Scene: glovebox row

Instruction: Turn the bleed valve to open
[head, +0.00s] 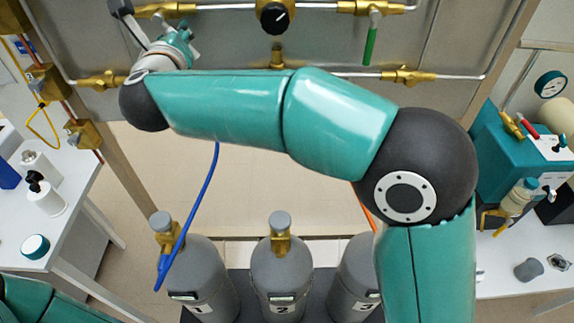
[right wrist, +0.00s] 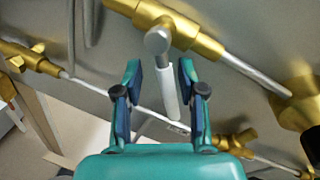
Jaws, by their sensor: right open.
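A brass valve (right wrist: 180,27) with a pale grey lever (right wrist: 170,95) is on the grey panel in the right wrist view. No label on it is readable, so I cannot tell by name whether it is the bleed valve. The lever hangs down, slightly tilted. My right gripper (right wrist: 160,80) is open, one finger either side of the lever, which is nearer the right-hand finger; contact is unclear. In the head view, my right gripper (head: 180,38) is at the panel's upper left, below a brass fitting (head: 165,9). My left gripper is not in view; only part of its arm shows.
The panel also has a black knob (head: 274,16), a green-handled valve (head: 370,42) and brass fittings (head: 408,76) on pipes. Numbered grey cylinders (head: 282,282) stand below, with a blue hose (head: 200,205) at left. Benches flank both sides.

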